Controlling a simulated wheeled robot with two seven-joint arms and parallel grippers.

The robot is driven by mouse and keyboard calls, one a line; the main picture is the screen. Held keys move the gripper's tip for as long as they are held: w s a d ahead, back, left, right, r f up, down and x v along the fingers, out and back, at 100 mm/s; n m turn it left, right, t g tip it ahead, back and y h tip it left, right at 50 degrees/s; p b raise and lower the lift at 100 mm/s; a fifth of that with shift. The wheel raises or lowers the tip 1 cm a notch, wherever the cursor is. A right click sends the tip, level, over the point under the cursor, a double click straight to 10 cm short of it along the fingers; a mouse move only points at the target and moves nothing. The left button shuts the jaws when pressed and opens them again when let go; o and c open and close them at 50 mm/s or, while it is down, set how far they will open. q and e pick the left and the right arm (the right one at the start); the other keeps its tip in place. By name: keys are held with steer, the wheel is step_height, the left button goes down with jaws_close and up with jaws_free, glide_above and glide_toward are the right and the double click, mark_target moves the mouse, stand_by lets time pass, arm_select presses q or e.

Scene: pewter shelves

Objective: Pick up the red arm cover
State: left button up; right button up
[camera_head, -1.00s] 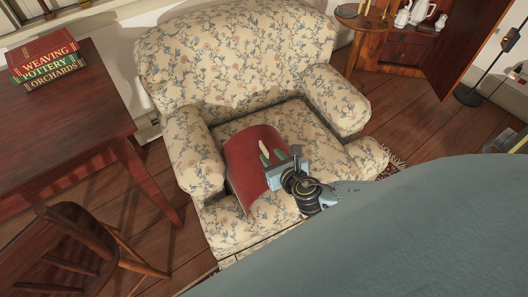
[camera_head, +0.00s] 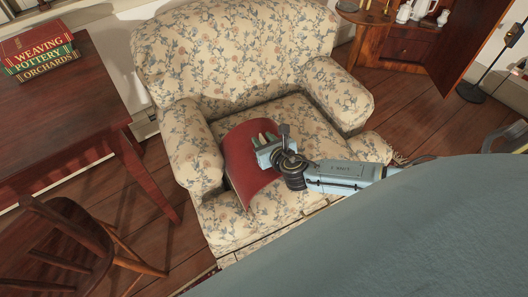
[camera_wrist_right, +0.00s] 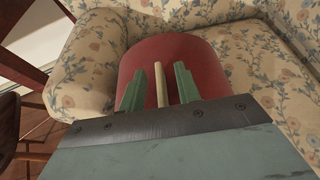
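The red arm cover (camera_head: 240,165) is a curved red sheet lying on the seat of the floral armchair. It also shows in the right wrist view (camera_wrist_right: 205,70), beyond the fingers. My right gripper (camera_head: 264,139) is over the cover's upper right part. In the right wrist view its two green fingers (camera_wrist_right: 159,70) stand apart, pointing at the cover. A slim cream strip (camera_wrist_right: 160,85) shows between them; I cannot tell what it is or whether it is touched. Contact between fingers and cover cannot be made out. My left gripper is not in view.
The floral armchair (camera_head: 235,50) has raised arms on both sides of the seat. A dark wooden table (camera_head: 60,110) with stacked books (camera_head: 38,52) stands at left, with a wooden chair (camera_head: 60,240) below it. A cabinet (camera_head: 400,45) stands at upper right.

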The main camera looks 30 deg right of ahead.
steer(key=shift+c, duration=0.2)
jaws_close()
stand_by(0.6)
